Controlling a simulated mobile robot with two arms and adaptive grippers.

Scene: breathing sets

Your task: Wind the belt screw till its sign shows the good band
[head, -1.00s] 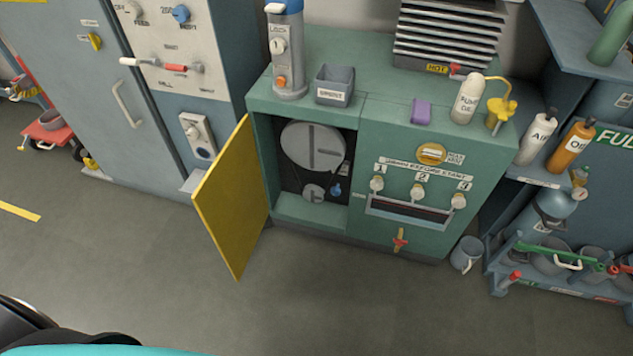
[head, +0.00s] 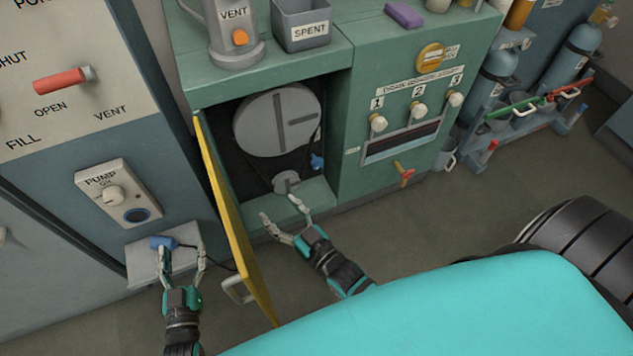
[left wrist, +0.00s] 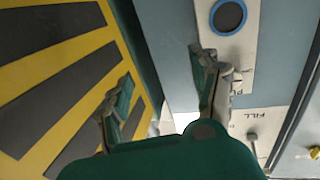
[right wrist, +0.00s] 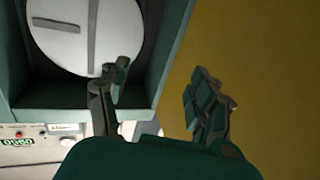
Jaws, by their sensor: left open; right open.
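A small blue knob (head: 317,161), which looks like the belt screw, sits at the right inside the open green cabinet compartment. It is beside the large grey wheel (head: 262,125) and above the small pulley (head: 287,181). I cannot make out a sign for it. My right gripper (head: 281,210) is open and empty in front of the compartment, below and left of the knob. The wheel also shows in the right wrist view (right wrist: 70,45), but the knob does not. My left gripper (head: 184,252) is open, left of the yellow door, near a blue object on a small shelf.
The open yellow door (head: 235,220) stands between my two grippers; it also fills the left of the left wrist view (left wrist: 50,90). The pump panel (head: 118,192) and its small shelf (head: 145,270) are at left. A red-handled tap (head: 404,172) protrudes right of the compartment.

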